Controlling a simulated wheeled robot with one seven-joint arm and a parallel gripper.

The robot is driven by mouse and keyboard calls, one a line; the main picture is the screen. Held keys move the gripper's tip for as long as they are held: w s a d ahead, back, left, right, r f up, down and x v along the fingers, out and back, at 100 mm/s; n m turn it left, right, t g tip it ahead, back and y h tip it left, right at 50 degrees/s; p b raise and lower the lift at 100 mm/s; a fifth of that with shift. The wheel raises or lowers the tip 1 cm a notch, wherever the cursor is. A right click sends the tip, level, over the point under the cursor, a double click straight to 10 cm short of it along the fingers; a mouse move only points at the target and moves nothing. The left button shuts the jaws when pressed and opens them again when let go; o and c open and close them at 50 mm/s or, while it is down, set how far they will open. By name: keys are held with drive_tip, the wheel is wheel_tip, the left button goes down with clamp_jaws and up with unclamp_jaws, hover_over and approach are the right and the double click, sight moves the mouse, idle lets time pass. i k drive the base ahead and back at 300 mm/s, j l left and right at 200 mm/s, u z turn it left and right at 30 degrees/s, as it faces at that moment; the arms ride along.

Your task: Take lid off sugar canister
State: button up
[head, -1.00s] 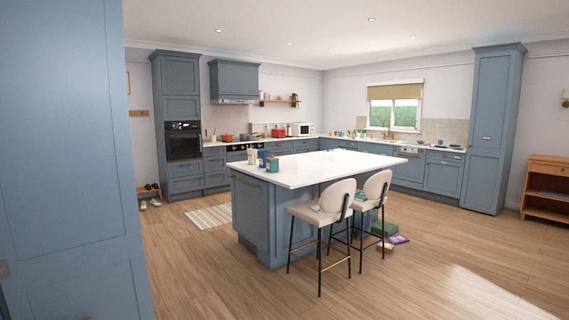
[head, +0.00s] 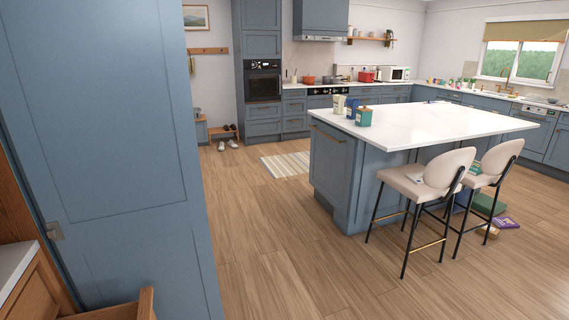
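One is green with a brownish lid (head: 364,117), one is blue (head: 352,107), and one is cream (head: 339,104). They are too small to read, so I cannot tell which is the sugar canister. My gripper is not in view.
A large blue door or panel (head: 105,130) fills the left side, close to me. A wooden unit with an open drawer (head: 118,311) is at the lower left. Two cream stools (head: 432,180) stand at the island's front. Boxes (head: 488,204) lie on the floor.

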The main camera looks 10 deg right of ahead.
sight(363, 119)
drive_tip(key=i+l+z, duration=0.3)
drive_tip(key=i, duration=0.75)
drive_tip(key=i+j+z, duration=0.3)
drive_tip(key=i, duration=0.8)
drive_tip(key=i+u, duration=0.25)
drive_tip(key=i, duration=0.75)
drive_tip(key=i+l+u, duration=0.1)
drive_tip(key=i+u, duration=0.15)
drive_tip(key=i, duration=0.8)
drive_tip(key=i+z, duration=0.3)
drive_tip(key=i+j+z, duration=0.2)
drive_tip(key=i+z, duration=0.15)
drive_tip(key=i, duration=0.15)
